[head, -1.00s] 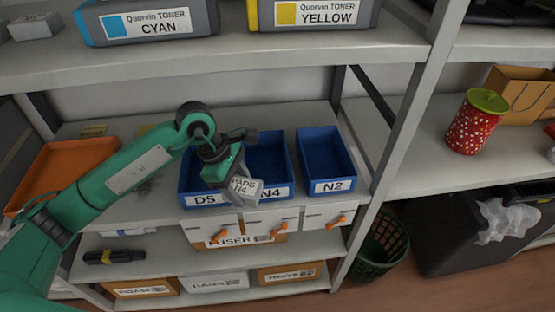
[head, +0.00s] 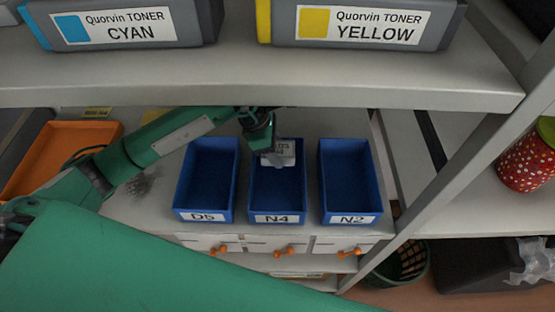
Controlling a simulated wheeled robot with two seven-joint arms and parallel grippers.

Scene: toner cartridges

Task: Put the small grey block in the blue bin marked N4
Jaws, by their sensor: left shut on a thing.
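The small grey block (head: 283,150), with a printed label on its face, is held in my left gripper (head: 275,156). In the head view it shows over the far part of the blue bin marked N4 (head: 277,218). I cannot tell how high above the bin floor it is. The left gripper is shut on the block, and its fingers show only in part. The N4 bin is the middle of three blue bins, and the part of its floor that shows is bare. My right gripper is not in view.
Blue bins D5 (head: 202,215) and N2 (head: 353,218) stand left and right of N4, both looking empty. A shelf with cyan (head: 122,27) and yellow (head: 361,25) toner boxes overhangs the back. An orange tray (head: 52,140) is at left. Orange-handled drawers (head: 284,247) are below.

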